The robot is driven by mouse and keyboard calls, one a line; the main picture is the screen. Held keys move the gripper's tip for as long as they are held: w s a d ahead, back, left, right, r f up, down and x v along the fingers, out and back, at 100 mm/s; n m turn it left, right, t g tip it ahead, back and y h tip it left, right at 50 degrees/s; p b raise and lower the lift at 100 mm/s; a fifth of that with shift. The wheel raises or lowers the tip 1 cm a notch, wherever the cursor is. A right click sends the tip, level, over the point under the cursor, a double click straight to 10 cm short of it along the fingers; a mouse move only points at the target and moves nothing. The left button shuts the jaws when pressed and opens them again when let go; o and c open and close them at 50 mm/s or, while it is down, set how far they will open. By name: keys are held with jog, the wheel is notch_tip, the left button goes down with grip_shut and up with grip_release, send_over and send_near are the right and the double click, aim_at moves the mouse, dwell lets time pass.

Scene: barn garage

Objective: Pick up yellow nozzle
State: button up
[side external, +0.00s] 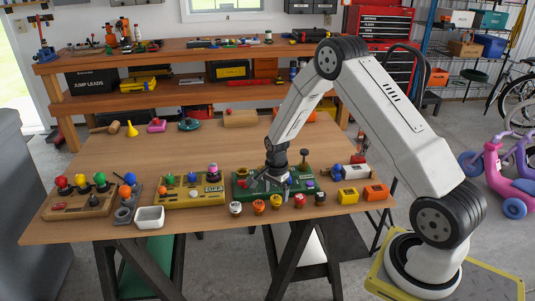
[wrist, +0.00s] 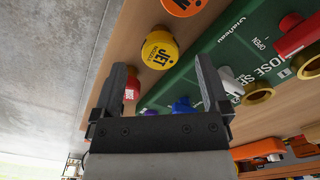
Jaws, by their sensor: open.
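The yellow nozzle (wrist: 158,50), with a round cap marked "JET NOZZLE", shows in the wrist view between the two finger lines, beyond the fingertips. In the side external view it appears to be the yellow one (side external: 275,202) in the row of small nozzles along the table's front edge. My gripper (wrist: 160,65) is open and empty. In the side external view my gripper (side external: 276,184) hangs over the green board (side external: 242,190), behind the nozzle row. Its fingers are hard to make out there.
An orange nozzle (wrist: 182,5) and a red nozzle (wrist: 132,88) flank the yellow one. The green board (wrist: 220,50) with upright fittings lies close beside them. A yellow board (side external: 190,197) and white bin (side external: 150,217) stand to the left. The table's middle (side external: 170,150) is clear.

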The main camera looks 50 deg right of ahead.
aim_at(276, 198)
jog(key=shift+f, duration=2.2)
grip_shut()
